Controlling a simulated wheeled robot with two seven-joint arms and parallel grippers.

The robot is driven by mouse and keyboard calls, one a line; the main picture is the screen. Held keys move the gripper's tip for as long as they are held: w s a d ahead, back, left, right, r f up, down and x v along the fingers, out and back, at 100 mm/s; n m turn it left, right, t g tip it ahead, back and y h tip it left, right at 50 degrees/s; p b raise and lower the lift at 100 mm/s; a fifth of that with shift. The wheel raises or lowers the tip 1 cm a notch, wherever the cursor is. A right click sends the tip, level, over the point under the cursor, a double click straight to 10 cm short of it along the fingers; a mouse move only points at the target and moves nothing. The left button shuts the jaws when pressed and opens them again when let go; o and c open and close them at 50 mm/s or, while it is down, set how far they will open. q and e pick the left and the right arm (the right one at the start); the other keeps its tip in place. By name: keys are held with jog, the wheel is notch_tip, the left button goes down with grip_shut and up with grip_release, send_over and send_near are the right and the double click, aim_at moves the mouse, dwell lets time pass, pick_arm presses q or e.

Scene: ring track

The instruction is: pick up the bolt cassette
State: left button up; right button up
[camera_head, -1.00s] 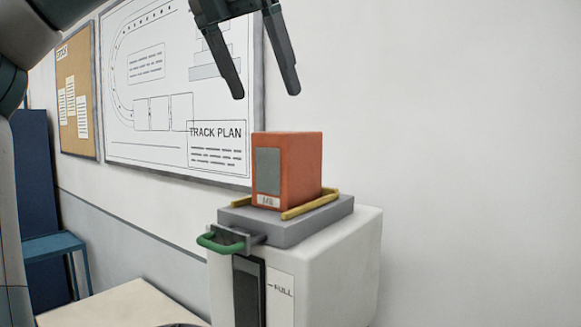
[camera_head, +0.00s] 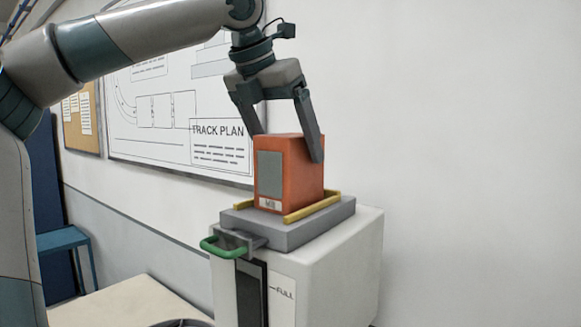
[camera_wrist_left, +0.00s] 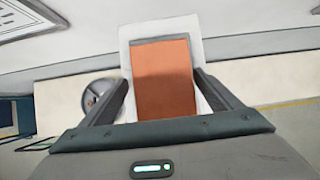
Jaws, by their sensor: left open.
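The bolt cassette (camera_head: 288,176) is an orange-red box with a grey panel and a small white label on its front. It stands upright on a grey plate (camera_head: 290,232) with yellow rails, on top of a white cabinet. My left gripper (camera_head: 290,155) is open above it, its fingers pointing down at either side of the cassette's upper part. In the left wrist view the cassette (camera_wrist_left: 163,78) lies between the two open fingers (camera_wrist_left: 163,100). I cannot tell whether a finger touches it. My right gripper is not in view.
The white cabinet (camera_head: 340,270) has a green handle (camera_head: 222,248) at its front left and a dark strip marked FULL. A pale table (camera_head: 130,305) is at the lower left, a blue stand (camera_head: 62,240) behind it. The wall behind carries a track plan board (camera_head: 215,165).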

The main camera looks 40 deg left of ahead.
pick_arm(q)
jog(key=shift+f, duration=0.2)
jog(key=x, duration=0.1)
jog(key=p+x, duration=0.2)
jog(key=x, duration=0.1)
jog(key=shift+d, duration=0.25)
jog(key=shift+w+f, duration=0.3)
jog(key=shift+f, duration=0.3)
jog(key=shift+s, duration=0.1)
jog(key=c, duration=1.4)
jog(key=shift+o, duration=0.2)
